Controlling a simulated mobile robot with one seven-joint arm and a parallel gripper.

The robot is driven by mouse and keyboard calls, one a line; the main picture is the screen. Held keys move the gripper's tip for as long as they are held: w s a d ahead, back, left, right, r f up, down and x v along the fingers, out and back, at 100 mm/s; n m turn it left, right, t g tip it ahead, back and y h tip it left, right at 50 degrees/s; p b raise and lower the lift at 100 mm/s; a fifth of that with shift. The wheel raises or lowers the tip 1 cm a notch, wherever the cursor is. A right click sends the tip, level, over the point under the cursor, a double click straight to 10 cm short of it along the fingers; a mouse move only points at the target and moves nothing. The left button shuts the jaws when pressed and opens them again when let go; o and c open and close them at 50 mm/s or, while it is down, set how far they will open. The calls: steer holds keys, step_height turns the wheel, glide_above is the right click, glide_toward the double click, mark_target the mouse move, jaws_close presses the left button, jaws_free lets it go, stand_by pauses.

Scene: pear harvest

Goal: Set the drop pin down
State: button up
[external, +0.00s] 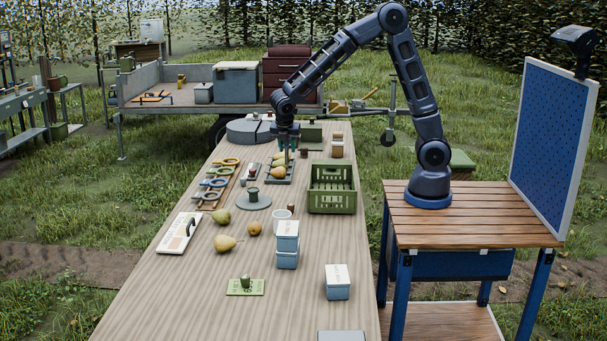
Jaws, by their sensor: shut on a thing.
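My gripper (286,149) points down at the far part of the long wooden table (185,283), above a dark tray (270,179) with several pears on it. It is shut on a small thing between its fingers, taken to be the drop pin. The fingers hide most of it, and its shape is too small to make out. I cannot tell whether its lower end touches anything.
A green crate (332,201) stands just right of the tray. A round grey plate (254,202) and a rack of ringed tools (213,186) lie to the left. Blue-grey boxes (287,259) and loose pears (225,243) stand nearer. The table's near left is clear.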

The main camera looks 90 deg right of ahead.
steer(key=s+a, duration=0.7)
steer(key=a, duration=0.4)
steer(key=s+a, duration=0.6)
steer(key=a, duration=0.5)
steer(key=s+a, duration=0.7)
steer(key=a, duration=0.4)
steer(key=f, duration=1.9)
steer(key=shift+w+a+f, duration=0.15)
steer(key=shift+w+f, duration=0.05)
steer(key=shift+f, duration=0.1)
steer(key=shift+f, duration=0.15)
steer(key=o, duration=1)
